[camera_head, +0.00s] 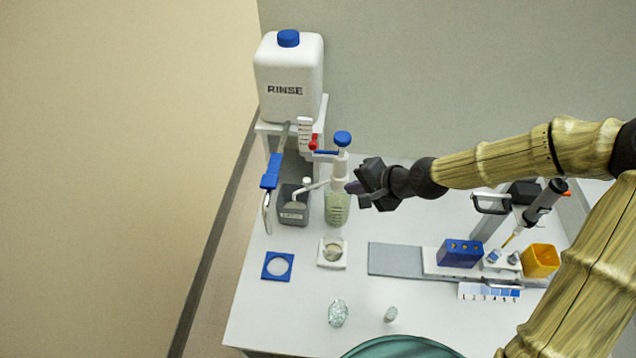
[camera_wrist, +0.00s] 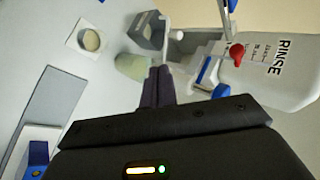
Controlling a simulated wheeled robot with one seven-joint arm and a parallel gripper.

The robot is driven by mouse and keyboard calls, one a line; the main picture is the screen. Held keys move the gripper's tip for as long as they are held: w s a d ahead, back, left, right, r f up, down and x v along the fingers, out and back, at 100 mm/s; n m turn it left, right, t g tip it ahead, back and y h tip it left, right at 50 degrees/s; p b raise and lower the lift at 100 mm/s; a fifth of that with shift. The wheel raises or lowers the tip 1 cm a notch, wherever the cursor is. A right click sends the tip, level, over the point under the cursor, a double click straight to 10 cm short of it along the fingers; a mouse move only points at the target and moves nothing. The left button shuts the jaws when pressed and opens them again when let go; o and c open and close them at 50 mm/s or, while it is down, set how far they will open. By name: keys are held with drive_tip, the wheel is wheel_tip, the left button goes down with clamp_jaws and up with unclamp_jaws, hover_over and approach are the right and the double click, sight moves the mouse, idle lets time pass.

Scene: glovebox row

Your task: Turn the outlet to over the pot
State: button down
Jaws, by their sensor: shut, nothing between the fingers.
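A bottle with pale green liquid (camera_head: 337,209) stands on the bench, with a white dispenser head and blue knob (camera_head: 342,139) on top. Its thin white outlet (camera_head: 316,186) points left, over a grey labelled box (camera_head: 291,207). A small round pot (camera_head: 333,250) sits on a white square plate in front of the bottle; it also shows in the wrist view (camera_wrist: 90,40). My gripper (camera_head: 354,187) is shut and empty, close to the right of the dispenser head. Its fingers also show in the wrist view (camera_wrist: 158,84). I cannot tell whether they touch the dispenser.
A white RINSE canister (camera_head: 288,78) with a red tap (camera_head: 313,142) stands behind, and a blue-handled lever (camera_head: 271,172) at left. A blue square plate (camera_head: 277,266), a blue block (camera_head: 460,253) and a yellow box (camera_head: 540,260) are on the bench.

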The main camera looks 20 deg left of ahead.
drive_tip(key=a+r+p+x, duration=0.1)
drive_tip(key=p+x, duration=0.2)
drive_tip(key=x, duration=1)
drive_tip(key=shift+w+a+r, duration=0.15)
drive_tip(key=shift+a+r, duration=0.25)
drive_tip(key=shift+w, duration=0.15)
